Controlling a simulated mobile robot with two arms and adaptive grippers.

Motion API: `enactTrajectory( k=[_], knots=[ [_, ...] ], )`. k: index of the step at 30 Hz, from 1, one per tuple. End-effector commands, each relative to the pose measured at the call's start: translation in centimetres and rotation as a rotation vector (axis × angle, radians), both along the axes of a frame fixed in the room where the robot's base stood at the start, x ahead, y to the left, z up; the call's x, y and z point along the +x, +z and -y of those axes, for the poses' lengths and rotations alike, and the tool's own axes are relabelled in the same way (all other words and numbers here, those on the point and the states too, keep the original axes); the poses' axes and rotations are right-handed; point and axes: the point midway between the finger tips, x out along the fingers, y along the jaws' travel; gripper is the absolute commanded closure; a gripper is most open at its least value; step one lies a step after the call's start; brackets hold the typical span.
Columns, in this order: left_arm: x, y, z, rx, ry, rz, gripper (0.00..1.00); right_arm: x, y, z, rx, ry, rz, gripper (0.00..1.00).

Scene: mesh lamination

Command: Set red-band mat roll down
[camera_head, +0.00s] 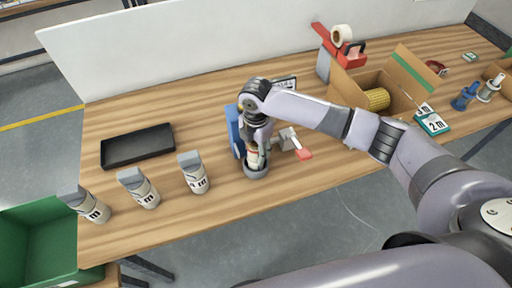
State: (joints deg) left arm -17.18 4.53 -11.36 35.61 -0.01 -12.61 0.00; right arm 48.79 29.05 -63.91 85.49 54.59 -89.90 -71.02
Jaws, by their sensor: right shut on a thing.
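My right gripper (256,150) reaches down over the middle of the wooden table (225,205). It is shut on a small upright roll (253,160), mostly hidden by the fingers; a little pale and reddish surface shows between them. I take this as the red-band mat roll. Its lower end is at a round grey piece (257,173) near the tabletop; I cannot tell whether it rests there or hangs just above. My left gripper is not in view.
A blue device (234,130) and red-tipped lever (303,153) flank my gripper. A cardboard box (352,92) is right.

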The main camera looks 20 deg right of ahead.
Motion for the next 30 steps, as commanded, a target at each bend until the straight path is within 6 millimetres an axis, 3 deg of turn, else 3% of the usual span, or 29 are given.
enactTrajectory(
  k=[5,6,15,24,30],
  knots=[
    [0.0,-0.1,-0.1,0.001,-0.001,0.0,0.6,0.0,-0.2,0.0,0.0,0.0,0.0,0.97],
    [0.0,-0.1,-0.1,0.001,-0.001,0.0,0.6,0.0,-0.3,0.0,0.0,-0.001,0.0,0.59],
    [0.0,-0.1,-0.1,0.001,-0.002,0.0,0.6,0.0,-0.2,0.0,0.0,-0.001,0.0,0.39],
    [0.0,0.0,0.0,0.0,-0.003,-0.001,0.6,0.0,-0.1,0.0,0.0,0.0,0.0,0.39],
    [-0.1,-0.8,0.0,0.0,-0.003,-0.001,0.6,0.1,2.0,-0.1,0.002,0.0,0.005,0.39]
  ],
)
